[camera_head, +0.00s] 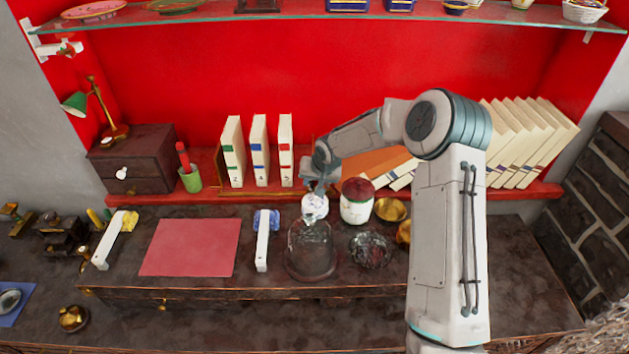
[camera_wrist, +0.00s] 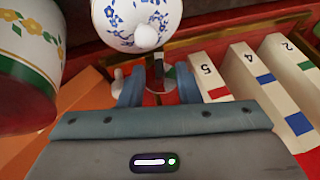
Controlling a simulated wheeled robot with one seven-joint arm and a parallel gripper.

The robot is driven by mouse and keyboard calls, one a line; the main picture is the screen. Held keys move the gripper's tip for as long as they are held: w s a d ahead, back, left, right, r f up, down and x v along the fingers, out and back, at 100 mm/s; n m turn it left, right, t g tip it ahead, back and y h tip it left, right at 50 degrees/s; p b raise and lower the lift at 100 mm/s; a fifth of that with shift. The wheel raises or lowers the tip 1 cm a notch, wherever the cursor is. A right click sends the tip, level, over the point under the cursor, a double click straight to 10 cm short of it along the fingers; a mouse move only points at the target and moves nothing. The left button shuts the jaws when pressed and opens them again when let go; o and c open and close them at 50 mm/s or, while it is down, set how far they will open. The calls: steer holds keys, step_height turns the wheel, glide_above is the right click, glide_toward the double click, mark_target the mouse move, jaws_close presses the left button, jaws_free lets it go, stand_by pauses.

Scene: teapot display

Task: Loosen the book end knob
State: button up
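My gripper (camera_head: 318,182) is at the right end of the short row of upright books, behind the white teapot. In the wrist view my gripper (camera_wrist: 160,72) is open, with its two blue-grey fingers apart. A small dark upright piece (camera_wrist: 168,76) and a thin grey plate show between the fingers; they may be the book end and its knob, but I cannot tell which part is the knob. Contact with the fingers is not clear. In the head view my gripper hides this spot.
A white and blue teapot (camera_head: 315,206) is close in front of my gripper. A lidded jar (camera_head: 357,203) stands to its right, with a brass bowl (camera_head: 391,210) beyond. A glass dome (camera_head: 311,250) stands in front. A glass shelf (camera_head: 330,22) spans above. The red mat (camera_head: 190,247) is clear.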

jaws_close()
steer(key=shift+f+b, duration=0.15)
steer(key=shift+b, duration=0.35)
steer(key=h+b, duration=0.1)
steer(key=b, duration=0.1)
steer(key=a+h+b, duration=0.1)
steer(key=b, duration=0.2)
steer(key=shift+f, duration=0.25)
steer(key=h+b, duration=0.1)
steer(key=b, duration=0.1)
steer(key=n+h+b, duration=0.1)
steer(key=b, duration=0.1)
steer(key=shift+a+h, duration=0.25)
steer(key=shift+h, duration=0.05)
steer(key=h+b, duration=0.2)
steer(key=b, duration=0.1)
steer(key=shift+a, duration=0.2)
steer(key=shift+a+n+h+b, duration=0.15)
steer(key=shift+n+h+b, duration=0.35)
steer(key=shift+h+b, duration=0.8)
steer(key=shift+h, duration=0.5)
